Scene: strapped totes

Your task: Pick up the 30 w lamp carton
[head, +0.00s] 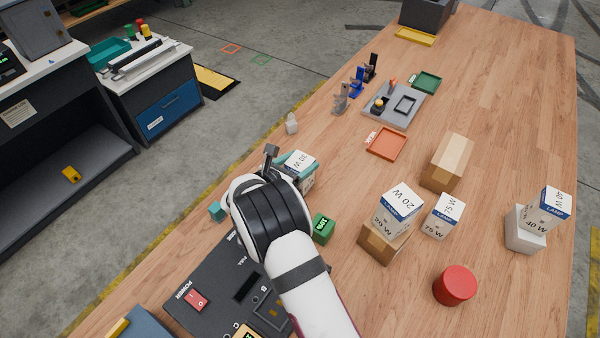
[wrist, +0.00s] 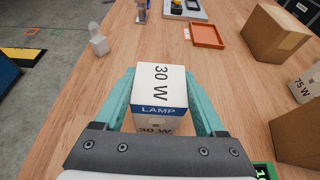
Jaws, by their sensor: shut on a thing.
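The 30 W lamp carton (wrist: 160,88) is a white box with a blue LAMP band. In the wrist view it stands between the two teal fingers of my gripper (wrist: 159,104), which is shut on it from both sides. In the head view the carton (head: 301,163) shows beyond my wrist, with its lower part partly hidden by my arm. Whether it touches the table or is slightly raised, I cannot tell.
A 20 W carton (head: 401,203) sits on a brown box (head: 381,242), with a 75 W carton (head: 445,216) beside it. A small pale bottle-like object (head: 291,124) and an orange tray (head: 386,143) lie beyond my gripper. A green block (head: 323,228) is near my arm.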

